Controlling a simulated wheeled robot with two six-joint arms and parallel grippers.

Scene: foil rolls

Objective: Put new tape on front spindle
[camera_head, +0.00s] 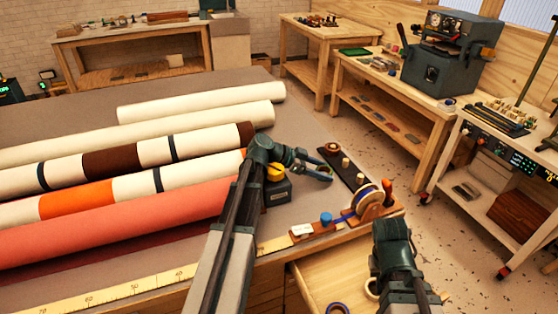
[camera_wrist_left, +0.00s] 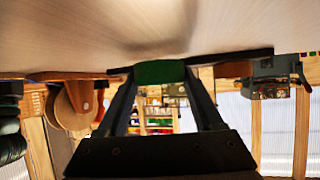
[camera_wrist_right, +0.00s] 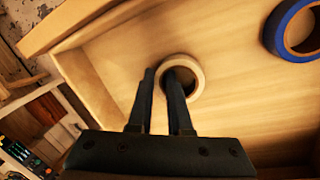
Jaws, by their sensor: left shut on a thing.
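A dark board (camera_head: 336,165) with pale upright spindles lies on the table's right part. My left gripper (camera_head: 320,172) is shut on a small green roll (camera_wrist_left: 160,72), beside the board. In the open drawer (camera_head: 318,273) lie a cream tape roll (camera_wrist_right: 197,72) and a blue tape roll (camera_wrist_right: 275,38). The cream roll also shows partly in the head view (camera_head: 371,289), beside my right arm. My right gripper (camera_wrist_right: 163,72) is open; one finger lies across the cream roll's hole, the other outside its left edge. Contact there cannot be told.
A wooden tape dispenser (camera_head: 376,211) with a blue-edged roll stands at the table's front right corner. Long fabric rolls (camera_head: 120,230) cover the table's left. A yellow ruler (camera_head: 130,290) runs along the front edge. A cart (camera_head: 480,190) stands at right, across open floor.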

